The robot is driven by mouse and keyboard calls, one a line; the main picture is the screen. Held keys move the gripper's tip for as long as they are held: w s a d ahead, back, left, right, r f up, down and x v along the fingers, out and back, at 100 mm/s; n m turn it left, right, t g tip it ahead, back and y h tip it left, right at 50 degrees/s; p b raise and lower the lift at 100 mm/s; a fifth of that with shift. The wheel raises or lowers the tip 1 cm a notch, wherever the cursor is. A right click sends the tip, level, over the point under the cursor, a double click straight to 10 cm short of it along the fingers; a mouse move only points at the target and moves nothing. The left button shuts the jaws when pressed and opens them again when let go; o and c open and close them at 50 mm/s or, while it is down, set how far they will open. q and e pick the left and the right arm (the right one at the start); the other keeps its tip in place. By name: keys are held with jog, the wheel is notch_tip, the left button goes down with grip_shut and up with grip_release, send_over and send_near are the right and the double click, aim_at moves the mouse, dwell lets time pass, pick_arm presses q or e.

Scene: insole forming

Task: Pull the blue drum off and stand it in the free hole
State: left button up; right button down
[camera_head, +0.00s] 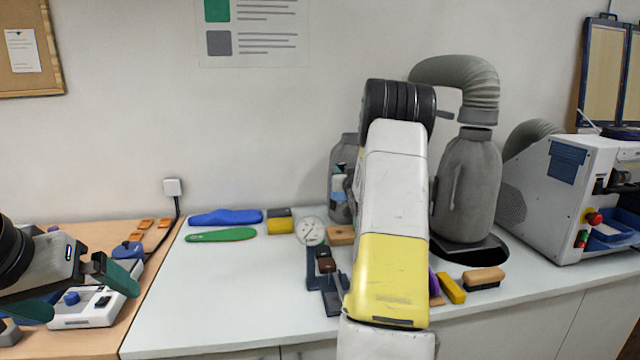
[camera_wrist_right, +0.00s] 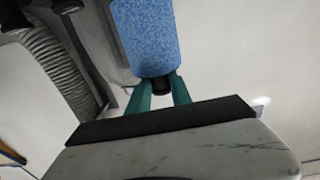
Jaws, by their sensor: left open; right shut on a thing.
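The blue drum (camera_wrist_right: 147,38) is a speckled blue cylinder with a black end piece, seen in the right wrist view. My right gripper (camera_wrist_right: 161,86) has its teal fingers shut on that black end, with the drum extending beyond the fingertips. In the head view my right arm rises through the middle and hides most of what is behind it, and the drum cannot be clearly made out there. My left gripper (camera_head: 92,300) is open and empty over the wooden table at the left. I cannot make out the free hole in either view.
A grey bottle-shaped vessel with a ribbed hose (camera_head: 466,185) stands at a dark opening in the white bench (camera_head: 210,290). A white machine (camera_head: 565,190) is at the right. Blue (camera_head: 225,217) and green (camera_head: 220,236) insoles, a dial gauge (camera_head: 312,232) and a brush (camera_head: 484,279) lie around.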

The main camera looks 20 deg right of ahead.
aim_at(343, 200)
jog(key=shift+d+f, duration=0.1)
jog(key=shift+f, duration=5)
jog(key=shift+s+r, duration=0.15)
jog(key=shift+f, duration=1.6)
jog(key=c, duration=1.1)
grip_release()
jog(key=shift+o, duration=0.3)
jog(key=shift+o, duration=1)
jog(key=shift+r, duration=0.1)
